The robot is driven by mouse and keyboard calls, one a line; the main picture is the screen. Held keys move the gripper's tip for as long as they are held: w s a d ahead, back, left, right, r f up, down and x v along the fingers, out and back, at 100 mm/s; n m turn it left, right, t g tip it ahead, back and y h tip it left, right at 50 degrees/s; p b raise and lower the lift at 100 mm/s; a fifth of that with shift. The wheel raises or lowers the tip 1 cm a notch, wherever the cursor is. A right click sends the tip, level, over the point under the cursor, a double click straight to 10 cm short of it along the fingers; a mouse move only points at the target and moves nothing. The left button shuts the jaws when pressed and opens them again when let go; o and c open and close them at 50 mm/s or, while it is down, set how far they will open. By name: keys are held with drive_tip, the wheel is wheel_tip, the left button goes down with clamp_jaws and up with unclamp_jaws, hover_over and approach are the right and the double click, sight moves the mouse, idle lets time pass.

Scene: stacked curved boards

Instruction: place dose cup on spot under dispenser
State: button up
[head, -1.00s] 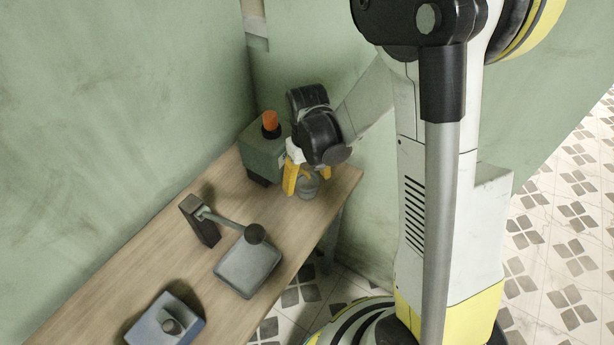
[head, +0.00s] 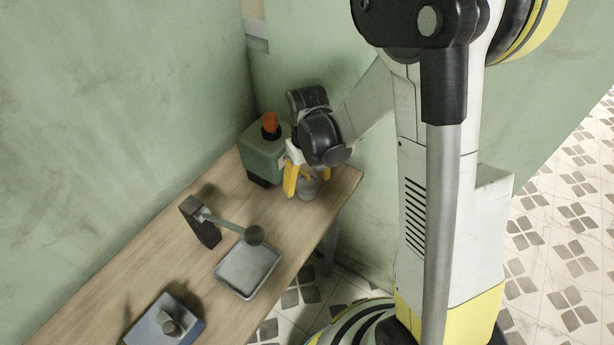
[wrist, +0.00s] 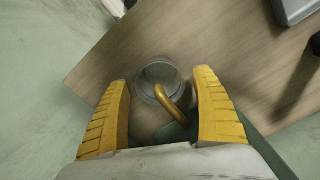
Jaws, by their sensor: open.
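The dose cup appears as a small grey round cup (wrist: 158,74) on the table near its far right end. It also shows in the head view (head: 308,189), partly hidden by my gripper. My gripper (wrist: 166,92) is open, with its yellow fingers on either side of the near side of the cup and gaps between. In the head view my gripper (head: 308,178) is low over the table end. The dispenser looks to be the green box with an orange knob (head: 262,150) beside it. A curved brass spout (wrist: 172,105) overlaps the cup's rim in the wrist view. The spot is not visible.
A wooden table (head: 140,262) runs along the green wall. A dark stand with an arm (head: 203,222), a grey tray (head: 250,272) and a blue-grey box with a knob (head: 160,325) stand nearer. The table's edge lies close to the cup.

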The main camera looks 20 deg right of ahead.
wheel_tip(320, 180, up, 12)
idle(0.4)
idle(0.4)
